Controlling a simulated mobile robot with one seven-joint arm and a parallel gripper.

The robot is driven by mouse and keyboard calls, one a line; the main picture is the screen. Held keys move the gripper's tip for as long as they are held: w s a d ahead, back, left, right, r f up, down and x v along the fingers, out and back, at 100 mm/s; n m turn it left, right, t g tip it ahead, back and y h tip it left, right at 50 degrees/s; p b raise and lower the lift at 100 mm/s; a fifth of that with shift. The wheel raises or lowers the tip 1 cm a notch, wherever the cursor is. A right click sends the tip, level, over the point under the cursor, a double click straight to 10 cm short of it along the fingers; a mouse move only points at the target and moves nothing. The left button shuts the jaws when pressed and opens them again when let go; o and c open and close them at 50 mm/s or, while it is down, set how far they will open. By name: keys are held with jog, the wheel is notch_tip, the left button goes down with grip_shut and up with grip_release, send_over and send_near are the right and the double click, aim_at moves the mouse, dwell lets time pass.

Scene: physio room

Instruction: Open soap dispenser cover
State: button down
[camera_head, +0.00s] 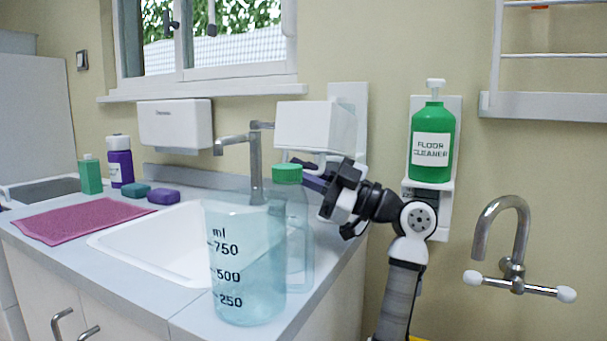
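The soap dispenser is on the wall right of the sink tap. Its white box-like cover (312,127) stands out from a white back plate (352,97), whose upper part shows above and right of it. The cover looks tilted, but I cannot tell how far it is open. My gripper (308,176) is just below the cover, pointing left. Its fingertips are partly hidden near the green bottle cap, so its opening and any contact with the cover are unclear.
A clear measuring jug (246,265) and a green-capped bottle (296,225) stand at the counter's front right, near my gripper. A grey tap (254,165) rises behind the sink (150,245). A floor cleaner bottle (432,140) sits on a wall holder to the right.

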jog(key=shift+f+n+b, duration=0.35)
jog(key=shift+f+n, duration=0.2)
jog(key=shift+n, duration=0.05)
jog(key=shift+a, duration=0.1)
jog(key=c, duration=1.5)
grip_release()
jog(key=shift+w, duration=0.1)
jog(key=v, duration=0.7)
jog(key=shift+d, duration=0.3)
jog(key=shift+f, duration=0.1)
